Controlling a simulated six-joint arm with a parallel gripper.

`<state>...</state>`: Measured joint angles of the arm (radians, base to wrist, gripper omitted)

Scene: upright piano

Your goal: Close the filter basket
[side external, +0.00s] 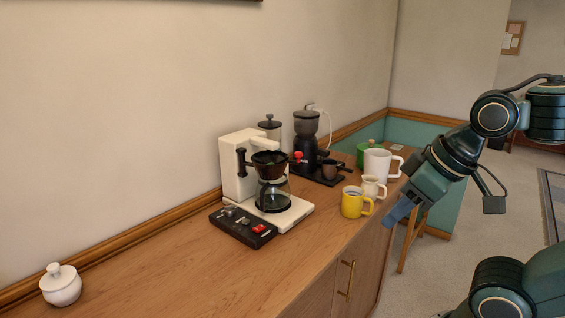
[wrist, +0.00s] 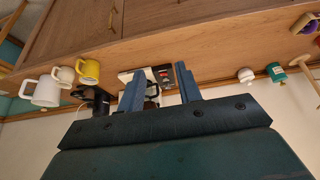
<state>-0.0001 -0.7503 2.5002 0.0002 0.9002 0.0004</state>
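The white coffee maker (side external: 236,165) stands on the wooden cabinet top. Its dark brown filter basket (side external: 269,161) sits at the front, above the glass carafe (side external: 273,196); I cannot tell how far it is swung out. My gripper (side external: 398,212) is in front of the cabinet, right of the coffee maker and apart from it. In the wrist view my gripper (wrist: 159,72) shows two blue fingers spread apart with nothing held. Between them part of the coffee maker (wrist: 126,76) shows; the basket is mostly hidden there.
A black switch panel (side external: 243,227) with a red switch lies before the coffee maker. A yellow mug (side external: 353,203), a small cream mug (side external: 372,188) and a large white mug (side external: 378,164) stand to the right. A grinder (side external: 306,140) stands behind. The left cabinet top is mostly clear, except a sugar bowl (side external: 61,287).

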